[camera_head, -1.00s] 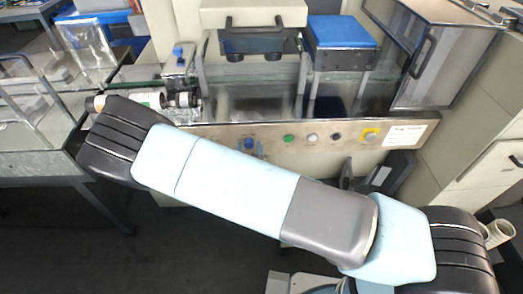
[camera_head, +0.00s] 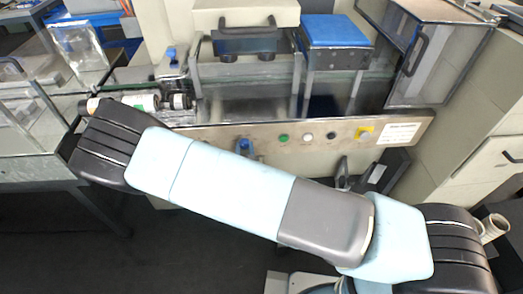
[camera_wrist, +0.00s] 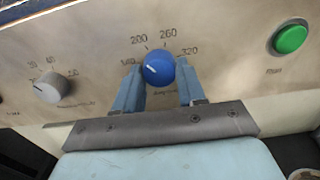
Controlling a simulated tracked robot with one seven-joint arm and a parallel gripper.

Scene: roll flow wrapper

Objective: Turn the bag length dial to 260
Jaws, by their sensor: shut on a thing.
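The blue bag length dial (camera_wrist: 159,68) sits on the metal panel in the middle of the wrist view. The numbers 140, 200, 260 and 320 are printed in an arc around it. Its white pointer mark lies left of its centre, on the side of 140 and 200, well left of 260. My gripper (camera_wrist: 159,75) has one light blue finger on each side of the dial and is shut on it. In the head view the blue dial (camera_head: 244,146) shows just above my arm, which hides part of the panel.
A grey dial (camera_wrist: 53,87) is left of the blue one, and a green button (camera_wrist: 289,38) is to its right.

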